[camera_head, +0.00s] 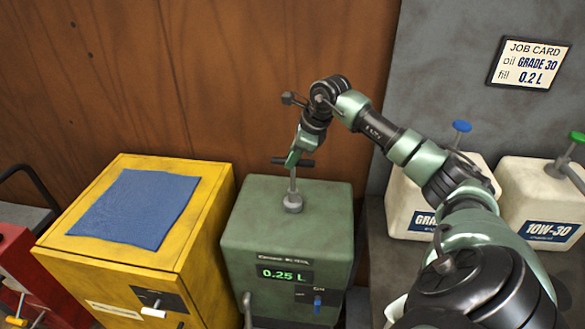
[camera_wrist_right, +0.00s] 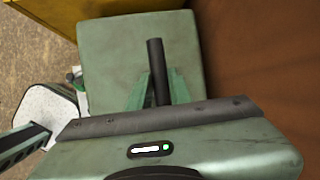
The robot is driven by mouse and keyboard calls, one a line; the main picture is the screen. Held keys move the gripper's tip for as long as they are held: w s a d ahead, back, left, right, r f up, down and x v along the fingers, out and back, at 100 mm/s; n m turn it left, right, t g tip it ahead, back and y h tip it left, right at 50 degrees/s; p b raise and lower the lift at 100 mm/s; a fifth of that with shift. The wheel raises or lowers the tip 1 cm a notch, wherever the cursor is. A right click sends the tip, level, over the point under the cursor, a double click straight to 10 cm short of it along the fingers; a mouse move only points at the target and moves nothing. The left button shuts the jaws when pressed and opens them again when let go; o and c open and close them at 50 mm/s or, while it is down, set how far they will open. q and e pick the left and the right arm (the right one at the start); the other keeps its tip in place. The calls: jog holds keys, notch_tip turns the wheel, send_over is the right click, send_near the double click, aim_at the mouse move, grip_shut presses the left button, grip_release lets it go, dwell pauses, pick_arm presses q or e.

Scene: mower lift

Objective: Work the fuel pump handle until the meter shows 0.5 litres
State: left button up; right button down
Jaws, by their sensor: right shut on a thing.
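The fuel pump is a green box (camera_head: 290,220) in the middle of the head view; its top also shows in the wrist view (camera_wrist_right: 115,50). Its meter (camera_head: 285,274) reads 0.25 L in green digits. A thin rod (camera_head: 293,187) stands up from a grey collar on its top and carries a dark crossbar handle (camera_head: 307,163). My right gripper (camera_head: 294,158) is shut on the handle, above the box top. In the right wrist view the dark bar (camera_wrist_right: 154,55) sits between the green fingers. My left gripper is not in view.
A yellow cabinet (camera_head: 215,220) with a blue cloth (camera_head: 135,207) stands close left of the pump. Two white jugs (camera_head: 404,205) (camera_head: 530,180) stand at right, behind my arm. A job card (camera_head: 528,63) reads GRADE 30, 0.2 L. A wooden wall (camera_head: 230,80) is behind.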

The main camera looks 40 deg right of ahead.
notch_tip(320, 180, up, 4)
jog(key=shift+r+p, duration=0.1)
jog(key=shift+p, duration=0.35)
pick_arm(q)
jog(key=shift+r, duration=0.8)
pick_arm(e)
jog(key=shift+w+d+r, duration=0.1)
jog(key=c, duration=1.3)
grip_release()
jog(key=shift+r, duration=0.1)
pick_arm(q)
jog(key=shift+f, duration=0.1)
pick_arm(e)
jog(key=shift+s+r+b, duration=0.25)
jog(key=shift+r+b, duration=0.05)
pick_arm(q)
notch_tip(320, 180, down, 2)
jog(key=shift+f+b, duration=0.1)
jog(key=shift+b, duration=0.8)
pick_arm(e)
jog(key=v, duration=0.7)
